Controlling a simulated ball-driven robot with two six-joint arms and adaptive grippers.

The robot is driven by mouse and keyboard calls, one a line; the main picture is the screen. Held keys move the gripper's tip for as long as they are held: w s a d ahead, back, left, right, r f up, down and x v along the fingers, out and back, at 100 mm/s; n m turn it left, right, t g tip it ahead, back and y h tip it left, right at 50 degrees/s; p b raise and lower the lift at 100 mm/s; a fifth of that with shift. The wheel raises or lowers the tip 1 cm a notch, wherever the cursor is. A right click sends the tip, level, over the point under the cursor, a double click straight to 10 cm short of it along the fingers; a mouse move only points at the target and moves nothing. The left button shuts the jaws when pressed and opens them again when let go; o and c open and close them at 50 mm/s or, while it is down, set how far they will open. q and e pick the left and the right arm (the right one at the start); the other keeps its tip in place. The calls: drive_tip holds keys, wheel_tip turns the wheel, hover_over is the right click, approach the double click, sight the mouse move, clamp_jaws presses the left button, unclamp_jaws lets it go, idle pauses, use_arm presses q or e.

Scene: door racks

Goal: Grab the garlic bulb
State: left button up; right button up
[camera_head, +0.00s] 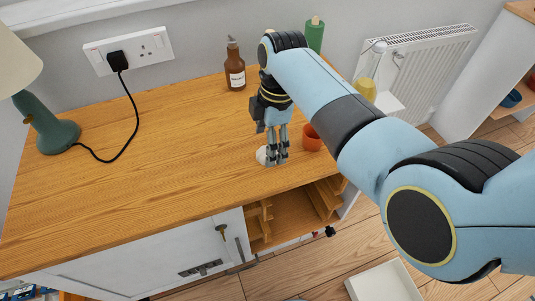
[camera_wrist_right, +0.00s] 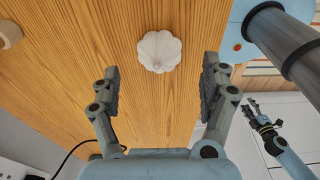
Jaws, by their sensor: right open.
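The white garlic bulb (camera_head: 261,155) sits on the wooden top of the cabinet, partly hidden behind my right gripper (camera_head: 277,160) in the head view. In the right wrist view the ribbed bulb (camera_wrist_right: 159,51) shows whole. My right gripper (camera_wrist_right: 160,72) is open there, with one finger to each side of the bulb's line and nothing held. The bulb lies just beyond the fingertips, and I see no contact. Another gripper, seemingly my left (camera_wrist_right: 256,112), shows small at the right of the wrist view; its jaw state is unclear.
An orange cup (camera_head: 311,138) stands close to the right gripper. A brown bottle (camera_head: 235,67) and a green bottle (camera_head: 314,35) stand at the back. A lamp (camera_head: 58,134) and a black cable (camera_head: 133,122) are at the left. The middle of the wooden top (camera_head: 170,165) is clear.

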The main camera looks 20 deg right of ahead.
wheel_tip(320, 180, down, 4)
drive_tip(key=shift+b, duration=0.4)
drive_tip(key=c, duration=1.2)
drive_tip(key=shift+o, duration=0.2)
drive_tip(key=shift+r, duration=0.1)
